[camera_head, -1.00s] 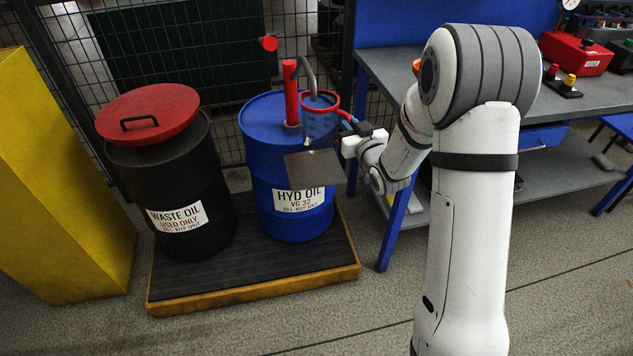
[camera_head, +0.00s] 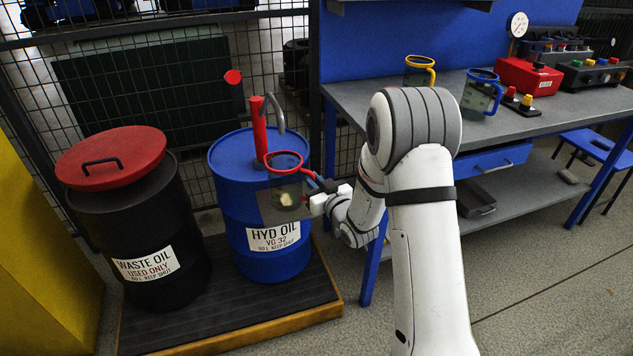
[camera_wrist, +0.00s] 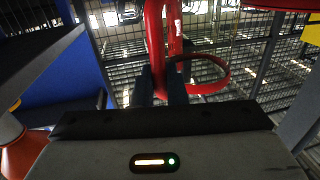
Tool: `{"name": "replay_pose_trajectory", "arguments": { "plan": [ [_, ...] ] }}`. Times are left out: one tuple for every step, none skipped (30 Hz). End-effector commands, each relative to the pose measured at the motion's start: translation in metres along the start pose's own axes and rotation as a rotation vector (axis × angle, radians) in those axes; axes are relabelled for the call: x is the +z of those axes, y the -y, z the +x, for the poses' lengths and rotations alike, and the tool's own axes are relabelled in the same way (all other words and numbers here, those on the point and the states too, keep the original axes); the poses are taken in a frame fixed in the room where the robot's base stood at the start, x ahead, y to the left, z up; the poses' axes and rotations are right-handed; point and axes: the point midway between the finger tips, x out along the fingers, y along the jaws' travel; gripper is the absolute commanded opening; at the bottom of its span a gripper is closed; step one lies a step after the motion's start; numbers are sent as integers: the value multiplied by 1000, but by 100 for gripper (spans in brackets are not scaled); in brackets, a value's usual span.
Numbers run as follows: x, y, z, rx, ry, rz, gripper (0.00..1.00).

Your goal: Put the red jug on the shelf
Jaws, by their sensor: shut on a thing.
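The red jug (camera_head: 286,177) has a red rim, a see-through body and a red handle, and is upright in front of the blue oil drum. My gripper (camera_head: 318,190) is shut on its handle from the right. In the wrist view my gripper (camera_wrist: 161,88) has its dark fingers either side of the red handle (camera_wrist: 158,35); most of the jug's body is not clear there. The workbench has a grey lower shelf (camera_head: 530,188), and a shelf edge (camera_head: 400,4) shows at the top of the head view. I cannot tell which is the task's shelf.
A yellow-rimmed jug (camera_head: 418,72) and a blue-rimmed jug (camera_head: 480,95) stand on the bench top (camera_head: 365,97). The blue drum (camera_head: 232,185) with its red pump (camera_head: 259,130) and the black waste drum (camera_head: 130,225) stand left.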

Motion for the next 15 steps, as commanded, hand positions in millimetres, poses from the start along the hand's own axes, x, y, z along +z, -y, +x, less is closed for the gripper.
{"name": "replay_pose_trajectory", "arguments": {
  "plan": [
    [0,0,0,1,-2,0,0],
    [0,0,0,1,-2,-1,0],
    [-1,0,0,1,-3,-1,0],
    [-1,0,0,1,-3,-1,0],
    [-1,0,0,1,-3,-1,0],
    [0,-1,0,1,-2,-1,0],
    [0,-1,0,1,-2,-1,0],
    [1,-1,0,1,-3,-1,0],
    [2,-1,0,1,-3,-1,0],
    [3,-1,0,1,-3,-1,0],
    [3,-1,0,1,-2,-1,13],
    [2,-1,0,1,-2,-1,16],
    [2,-1,0,1,-2,-1,18],
    [2,-1,0,1,-2,-1,21],
    [2,-1,0,1,-2,-1,24]
  ]
}}
